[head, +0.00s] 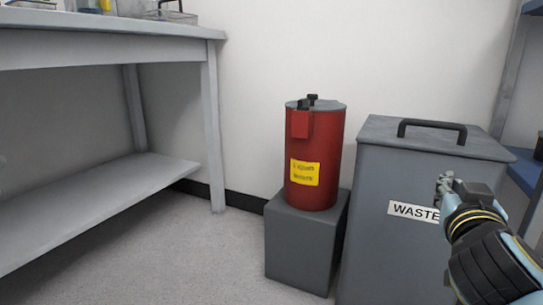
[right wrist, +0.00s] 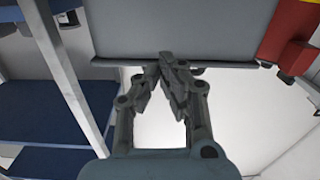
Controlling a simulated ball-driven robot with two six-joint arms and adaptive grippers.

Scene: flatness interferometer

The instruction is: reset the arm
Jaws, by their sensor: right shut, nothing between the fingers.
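My right arm comes in at the lower right of the head view. Its gripper (head: 446,186) is in front of the grey waste bin (head: 390,240), near the right end of its "WASTE" label. In the right wrist view the two fingers of the right gripper (right wrist: 168,62) meet at their tips, shut and empty. The bin's grey side (right wrist: 170,28) fills the top of that view beyond the fingertips. I cannot tell whether the fingers touch the bin. My left gripper is not in view.
A red canister (head: 315,165) with a yellow label stands on a grey block (head: 298,245) left of the bin. A grey bench (head: 110,38) with a low shelf is at the left. A shelf unit with blue shelves (head: 522,172) stands at the right edge. Floor is clear in front of the bench.

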